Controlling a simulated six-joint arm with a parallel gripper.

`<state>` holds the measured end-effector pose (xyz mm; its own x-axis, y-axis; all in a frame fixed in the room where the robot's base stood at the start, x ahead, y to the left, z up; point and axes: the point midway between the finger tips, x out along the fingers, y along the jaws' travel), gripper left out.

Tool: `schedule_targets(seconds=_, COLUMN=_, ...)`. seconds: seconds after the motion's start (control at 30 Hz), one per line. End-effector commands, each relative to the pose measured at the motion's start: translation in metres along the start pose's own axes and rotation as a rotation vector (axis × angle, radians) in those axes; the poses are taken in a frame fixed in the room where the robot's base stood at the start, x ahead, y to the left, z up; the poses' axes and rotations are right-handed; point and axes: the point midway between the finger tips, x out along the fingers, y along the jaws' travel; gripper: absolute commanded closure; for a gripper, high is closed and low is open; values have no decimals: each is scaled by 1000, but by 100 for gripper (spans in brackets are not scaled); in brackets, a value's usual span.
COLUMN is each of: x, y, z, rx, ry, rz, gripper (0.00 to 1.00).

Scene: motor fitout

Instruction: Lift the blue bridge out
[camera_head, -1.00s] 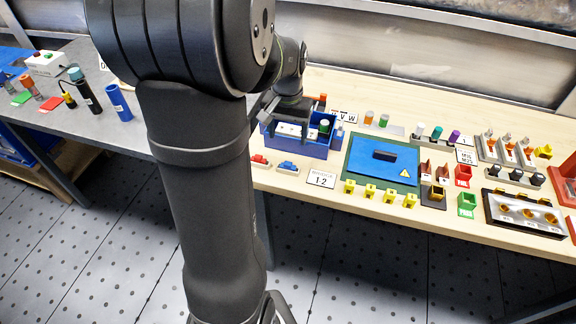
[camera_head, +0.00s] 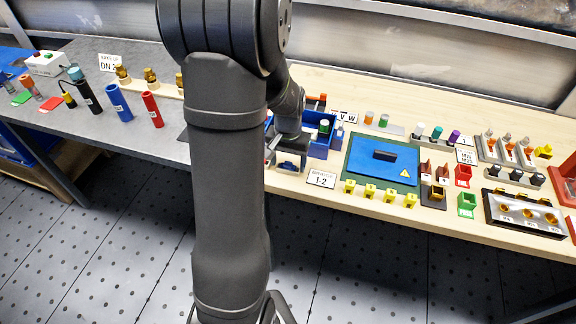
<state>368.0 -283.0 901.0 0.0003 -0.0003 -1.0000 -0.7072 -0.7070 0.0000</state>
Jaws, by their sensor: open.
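My gripper (camera_head: 288,165) is open and points down, low over the bench just in front of the blue terminal box (camera_head: 320,150). The small blue bridge, which showed in the earlier view in front of that box, is hidden now behind my gripper. I cannot tell whether the jaws stand around it or above it. My arm also covers the left part of the box and the spot where the red bridge piece lay.
A card marked 1 2 (camera_head: 321,179) lies right of my gripper. A blue cover plate on a green mat (camera_head: 350,171) lies further right, with several yellow pieces (camera_head: 370,190) along its front. The wooden bench's front edge is close.

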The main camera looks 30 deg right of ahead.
Motion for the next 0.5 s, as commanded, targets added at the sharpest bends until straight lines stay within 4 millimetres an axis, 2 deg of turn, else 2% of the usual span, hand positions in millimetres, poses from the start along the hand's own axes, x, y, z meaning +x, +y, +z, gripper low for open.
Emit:
schedule_targets(seconds=0.07, x=0, y=0, z=0, rx=0, ry=0, rz=0, gripper=33)
schedule_targets(seconds=0.3, x=0, y=0, z=0, rx=0, ry=0, rz=0, gripper=80)
schedule_targets(seconds=0.5, x=0, y=0, z=0, rx=0, ry=0, rz=0, gripper=81)
